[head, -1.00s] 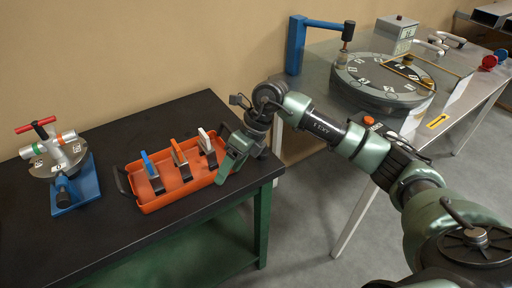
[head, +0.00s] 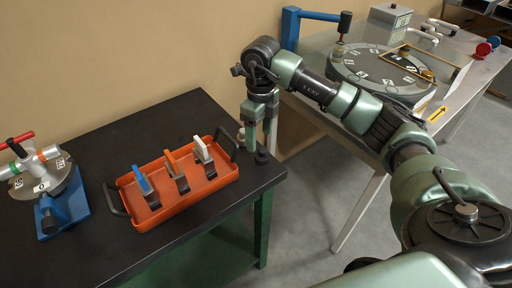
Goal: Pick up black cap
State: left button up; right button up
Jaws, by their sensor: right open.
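I cannot make out for certain which thing is the black cap. A dark, stubby cylinder (head: 49,222) on the blue base at the far left looks cap-like. My right gripper (head: 261,152) is open and points down over the right end of the black table, to the right of the orange tray (head: 195,195). I see nothing clearly held in it. Its dark fingertips blend with the black table top, so anything small between them is hard to see. My left gripper is not in view.
The orange tray holds blue, orange and white-handled pieces. A valve-like device (head: 45,180) with red, green and white parts stands at left. A metal table (head: 440,100) at right carries a round dial (head: 350,68) and a blue arm stand (head: 290,28). The black table's front (head: 120,255) is clear.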

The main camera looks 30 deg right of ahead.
aim_at(260, 148)
jog(key=shift+w+d+f, duration=0.15)
jog(key=shift+w+f, duration=0.05)
jog(key=shift+f, duration=0.05)
jog(key=f+p, duration=0.2)
jog(key=f, duration=0.4)
jog(key=shift+s+f+p, duration=0.1)
jog(key=shift+s+p, duration=0.1)
jog(key=shift+p, duration=0.1)
jog(key=shift+f, duration=0.45)
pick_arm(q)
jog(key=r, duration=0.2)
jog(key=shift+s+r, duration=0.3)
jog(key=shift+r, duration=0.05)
pick_arm(e)
grip_shut()
